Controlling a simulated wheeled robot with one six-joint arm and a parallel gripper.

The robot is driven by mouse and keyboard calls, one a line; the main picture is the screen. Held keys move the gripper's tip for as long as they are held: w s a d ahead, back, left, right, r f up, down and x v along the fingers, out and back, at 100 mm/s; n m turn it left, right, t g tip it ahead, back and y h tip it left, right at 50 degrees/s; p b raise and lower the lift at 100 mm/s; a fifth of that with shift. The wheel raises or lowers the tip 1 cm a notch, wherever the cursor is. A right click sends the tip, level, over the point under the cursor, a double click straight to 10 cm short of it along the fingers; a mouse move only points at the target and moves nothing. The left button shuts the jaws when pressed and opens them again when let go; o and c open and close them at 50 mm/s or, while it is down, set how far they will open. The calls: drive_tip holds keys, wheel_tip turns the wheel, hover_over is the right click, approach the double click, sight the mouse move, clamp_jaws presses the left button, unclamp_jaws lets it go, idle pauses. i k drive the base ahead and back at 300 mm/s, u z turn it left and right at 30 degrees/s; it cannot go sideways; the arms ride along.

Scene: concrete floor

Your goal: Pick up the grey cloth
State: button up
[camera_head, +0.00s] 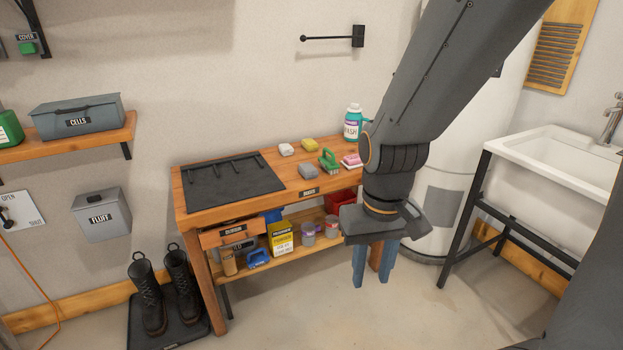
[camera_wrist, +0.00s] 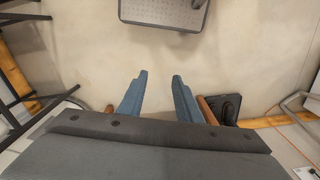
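A small grey folded piece, which looks like the grey cloth (camera_head: 308,171), lies on the wooden workbench (camera_head: 241,205), right of the black mat. My gripper (camera_head: 372,284) hangs in front of the bench, lower than its top and to the right of the cloth. Its two blue fingers point down, stand apart and hold nothing. They also show apart in the wrist view (camera_wrist: 159,76), over bare floor. The cloth does not show in the wrist view.
Near the cloth are a white block (camera_head: 286,149), a yellow sponge (camera_head: 309,144), a green brush (camera_head: 328,161) and a pink item (camera_head: 351,160). A teal-and-white bottle (camera_head: 352,124) stands behind. Boots (camera_head: 149,298) stand left of the bench; a sink (camera_head: 549,160) is right.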

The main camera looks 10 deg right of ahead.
sight(309, 171)
drive_tip(key=u, duration=0.3)
drive_tip(key=i, duration=0.9)
drive_tip(key=u, duration=0.15)
